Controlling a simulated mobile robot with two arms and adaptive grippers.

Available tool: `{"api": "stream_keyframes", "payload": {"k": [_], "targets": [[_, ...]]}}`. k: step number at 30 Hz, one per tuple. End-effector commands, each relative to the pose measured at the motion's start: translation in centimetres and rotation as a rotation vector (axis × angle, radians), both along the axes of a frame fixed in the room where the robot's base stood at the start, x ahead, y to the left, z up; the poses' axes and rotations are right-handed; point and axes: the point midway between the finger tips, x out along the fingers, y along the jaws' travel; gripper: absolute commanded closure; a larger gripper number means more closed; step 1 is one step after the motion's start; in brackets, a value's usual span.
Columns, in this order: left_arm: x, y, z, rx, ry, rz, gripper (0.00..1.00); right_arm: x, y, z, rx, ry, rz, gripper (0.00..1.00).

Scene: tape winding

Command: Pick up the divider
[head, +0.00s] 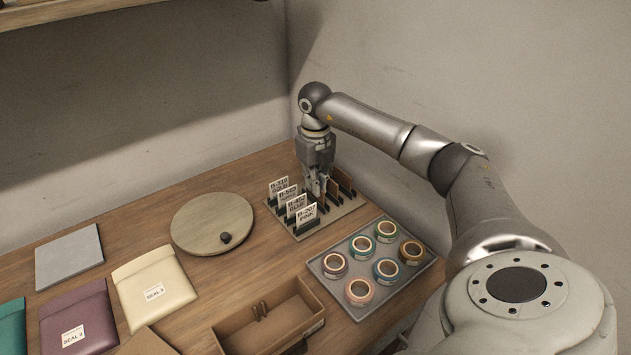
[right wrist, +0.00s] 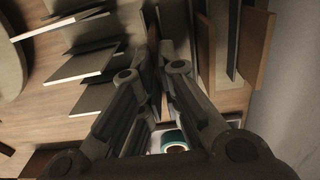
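The rack (head: 337,213) stands on the table below my right gripper (head: 318,188). White label cards (head: 317,214) stand in its left part, and plain brown dividers (head: 342,178) stand in its right part. In the right wrist view, a brown divider (right wrist: 250,62) stands upright to the right of my right gripper (right wrist: 157,50). The gripper points down among the cards and dividers, its fingers close together. My left gripper is not in view.
A grey tray (head: 396,298) of several tape rolls lies in front of the rack. An open brown box (head: 232,335), a round wooden board (head: 206,218), a grey slab (head: 68,258) and sealed pouches (head: 153,282) lie to the left. A wall is close behind.

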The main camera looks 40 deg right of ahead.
Motion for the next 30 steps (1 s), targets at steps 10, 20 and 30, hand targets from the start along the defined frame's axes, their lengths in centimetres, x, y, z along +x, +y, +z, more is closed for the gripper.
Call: {"api": "stream_keyframes", "payload": {"k": [10,20,30], "targets": [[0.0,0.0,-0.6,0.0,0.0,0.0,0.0,0.1,0.0,1.3,0.001,-0.003,0.0,1.0],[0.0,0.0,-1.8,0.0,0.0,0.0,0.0,-1.6,2.2,6.3,-0.001,-0.006,0.004,1.0],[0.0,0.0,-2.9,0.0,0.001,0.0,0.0,-5.4,6.9,10.7,-0.001,-0.004,0.004,1.0]]}}
